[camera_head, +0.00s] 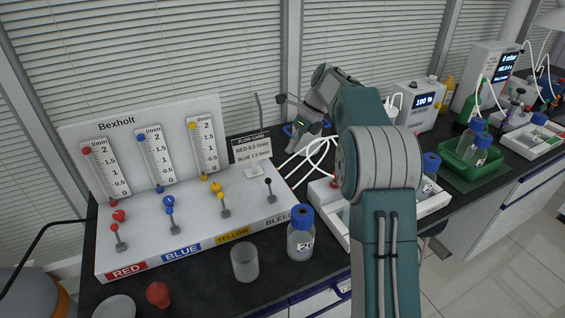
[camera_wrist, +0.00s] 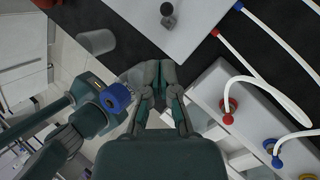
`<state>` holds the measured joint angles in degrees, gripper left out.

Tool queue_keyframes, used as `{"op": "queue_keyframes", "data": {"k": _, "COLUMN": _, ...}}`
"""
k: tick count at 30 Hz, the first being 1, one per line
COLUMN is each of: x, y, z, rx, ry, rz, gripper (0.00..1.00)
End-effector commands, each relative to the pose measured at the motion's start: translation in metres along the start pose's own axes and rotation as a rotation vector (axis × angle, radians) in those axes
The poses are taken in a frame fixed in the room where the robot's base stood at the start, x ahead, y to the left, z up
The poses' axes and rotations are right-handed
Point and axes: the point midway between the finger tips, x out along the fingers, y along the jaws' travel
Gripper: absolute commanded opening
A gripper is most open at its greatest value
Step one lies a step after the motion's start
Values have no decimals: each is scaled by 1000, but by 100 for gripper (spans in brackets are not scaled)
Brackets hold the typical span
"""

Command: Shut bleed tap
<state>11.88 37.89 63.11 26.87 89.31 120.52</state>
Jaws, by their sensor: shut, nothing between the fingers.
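The bleed tap (camera_head: 270,190) is a small lever with a dark knob on a grey base. It stands at the right end of the white Bexholt panel (camera_head: 190,235), above the partly hidden BLEED label. In the wrist view the tap (camera_wrist: 168,14) shows at the top, on the panel's corner. My gripper (camera_wrist: 156,74) has its fingers together with nothing between them. It is apart from the tap, with the dark bench between them in that view. In the head view my gripper (camera_head: 299,138) is small and unclear, behind and right of the tap.
A blue-capped bottle (camera_head: 301,238) and an empty beaker (camera_head: 245,262) stand in front of the panel. A flow card (camera_head: 251,148) stands behind the tap. White tubes (camera_head: 318,152) run right of the panel. Red, blue and yellow levers stand left of the tap.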

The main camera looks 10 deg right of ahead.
Motion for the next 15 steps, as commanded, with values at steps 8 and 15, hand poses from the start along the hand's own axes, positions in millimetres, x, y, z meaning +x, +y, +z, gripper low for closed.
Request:
{"op": "queue_keyframes", "data": {"k": 8, "x": -33, "y": 0, "z": 0, "rx": 0, "ry": 0, "rz": 0, "gripper": 0}}
{"op": "queue_keyframes", "data": {"k": 15, "x": -35, "y": 0, "z": 0, "rx": 0, "ry": 0, "rz": 0, "gripper": 0}}
